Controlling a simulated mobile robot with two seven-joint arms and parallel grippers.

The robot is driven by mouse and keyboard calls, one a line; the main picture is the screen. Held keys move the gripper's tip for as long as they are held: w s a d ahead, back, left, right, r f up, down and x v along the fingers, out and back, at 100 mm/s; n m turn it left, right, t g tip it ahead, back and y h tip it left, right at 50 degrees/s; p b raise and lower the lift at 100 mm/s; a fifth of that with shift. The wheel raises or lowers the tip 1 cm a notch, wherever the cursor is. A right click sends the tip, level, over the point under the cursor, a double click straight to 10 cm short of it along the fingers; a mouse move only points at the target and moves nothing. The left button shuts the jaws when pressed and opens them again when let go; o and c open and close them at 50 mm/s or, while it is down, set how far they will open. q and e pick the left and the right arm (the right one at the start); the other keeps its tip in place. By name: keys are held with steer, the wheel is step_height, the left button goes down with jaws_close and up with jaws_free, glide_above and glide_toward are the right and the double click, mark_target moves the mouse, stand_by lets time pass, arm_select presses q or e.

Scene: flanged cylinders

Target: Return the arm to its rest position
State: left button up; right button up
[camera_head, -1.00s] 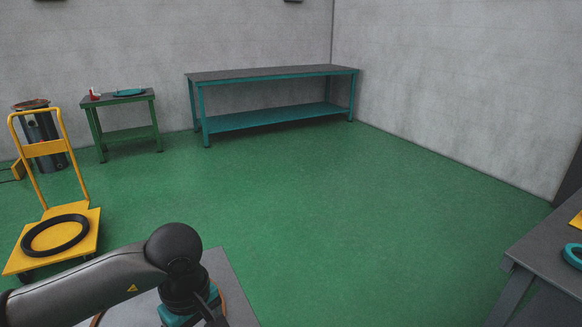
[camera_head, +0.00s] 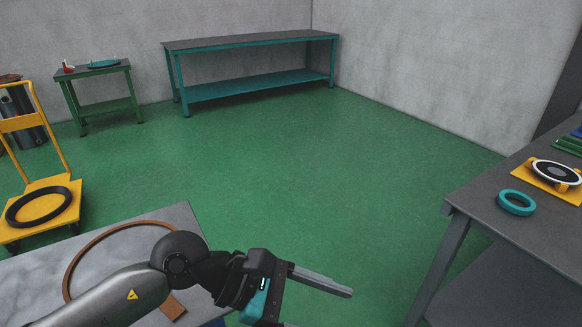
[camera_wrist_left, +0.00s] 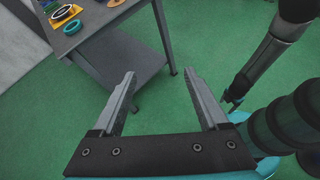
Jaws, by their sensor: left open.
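My left arm reaches in from the lower left in the head view, over a grey table. Its gripper (camera_head: 322,308) is open and empty, held beyond the table's right edge with the green floor behind it. In the left wrist view the left gripper (camera_wrist_left: 160,74) shows two grey fingers wide apart with nothing between them. Dark arm links of mine show at the right of the wrist view; a narrow dark end there may be my right gripper (camera_wrist_left: 234,97), its jaws unclear. The right arm does not show in the head view.
A brown ring (camera_head: 88,250) lies on the near grey table (camera_head: 30,275). The right table (camera_head: 490,200) bears a teal ring (camera_head: 516,203) and a yellow plate (camera_head: 530,177) with a white-rimmed disc. A yellow cart (camera_head: 70,190) holds a black ring (camera_head: 14,212). The floor between is clear.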

arm_select(q)
step_height(320, 180, up, 11)
steer(key=w+d+n+t+h, duration=0.25)
steer(key=n+t+h, duration=0.25)
steer(key=n+h, duration=0.3)
steer(key=w+a+r+n+t+y, duration=0.4)
steer(key=w+a+r+n+t, duration=0.15)
steer(key=n+t, duration=0.85)
steer(key=w+a+f+n+g+y, duration=0.1)
steer(key=w+a+f+n+y, duration=0.1)
steer(key=a+f+n+y, duration=0.8)
steer(key=w+a+f+n+y, duration=0.2)
steer(key=a+f+n+y, duration=0.3)
steer(key=n, duration=0.8)
steer(key=s+a+f+n+g+y, duration=0.35)
steer(key=s+f+n+g, duration=0.35)
steer(key=f, duration=0.4)
steer(key=s+f+n+g+h, duration=0.25)
steer(key=s+f+g, duration=0.4)
steer(key=s, duration=0.75)
step_height(320, 180, down, 23)
steer(key=s+g, duration=0.1)
steer(key=s, duration=0.1)
steer(key=s+a+f+g, duration=0.1)
steer(key=s+a+f, duration=0.1)
steer(key=s+f, duration=1.1)
steer(key=shift+s+a+f+y, duration=0.35)
steer(key=shift+s+a+y, duration=0.05)
steer(key=shift+s, duration=0.65)
